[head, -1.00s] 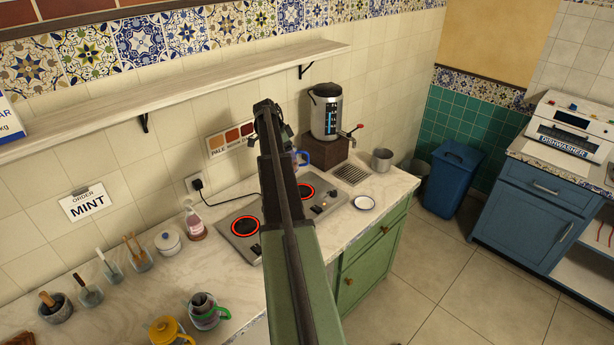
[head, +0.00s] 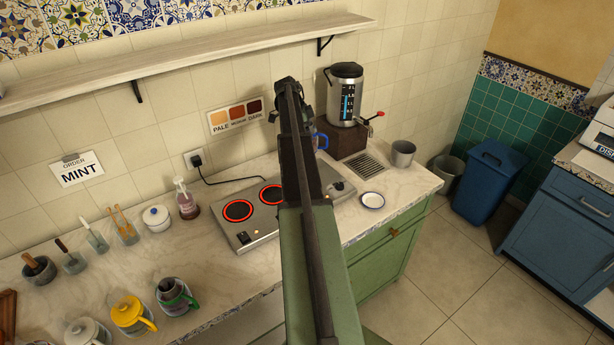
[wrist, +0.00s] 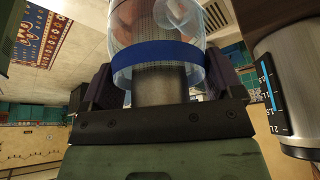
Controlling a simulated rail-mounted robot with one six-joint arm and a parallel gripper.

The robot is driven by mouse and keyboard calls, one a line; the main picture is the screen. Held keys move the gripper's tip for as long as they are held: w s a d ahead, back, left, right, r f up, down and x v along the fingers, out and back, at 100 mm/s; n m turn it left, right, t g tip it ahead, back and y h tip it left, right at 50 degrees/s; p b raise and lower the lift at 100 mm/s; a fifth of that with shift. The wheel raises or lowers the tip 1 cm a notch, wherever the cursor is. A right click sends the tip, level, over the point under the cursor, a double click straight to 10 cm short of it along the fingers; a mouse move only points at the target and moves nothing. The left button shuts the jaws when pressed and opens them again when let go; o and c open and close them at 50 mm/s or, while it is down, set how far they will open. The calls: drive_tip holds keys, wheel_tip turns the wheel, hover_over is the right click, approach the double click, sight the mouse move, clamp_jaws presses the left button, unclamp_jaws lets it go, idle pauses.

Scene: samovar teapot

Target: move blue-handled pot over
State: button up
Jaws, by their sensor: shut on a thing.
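The blue-handled pot is a clear glass vessel with a blue band (wrist: 155,54), close up in the wrist view. My gripper (wrist: 157,82) is shut on it, with a dark finger on each side at the band. A dark inner part shows through the glass. In the head view my arm hides most of the pot, and only its blue handle (head: 322,140) shows just right of the arm, in front of the samovar's brown stand. The pot's base and its height over the counter are hidden.
The steel samovar (head: 346,96) with its red-handled tap (head: 376,114) stands close right of the pot. A two-burner hob (head: 250,228) glows red. A shelf (head: 200,52) runs above.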

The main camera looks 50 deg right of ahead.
wheel_tip(320, 180, down, 15)
drive_tip(key=b, duration=1.2)
drive_tip(key=shift+f, duration=0.15)
drive_tip(key=shift+r, duration=0.35)
drive_tip(key=shift+f, duration=0.3)
drive_tip(key=o, duration=1)
drive_tip(key=shift+r, duration=0.1)
drive_tip(key=shift+r, duration=0.35)
drive_tip(key=p+v, duration=1.1)
drive_tip(key=v, duration=0.1)
drive_tip(key=shift+f, duration=0.2)
drive_tip(key=shift+w+a, duration=0.1)
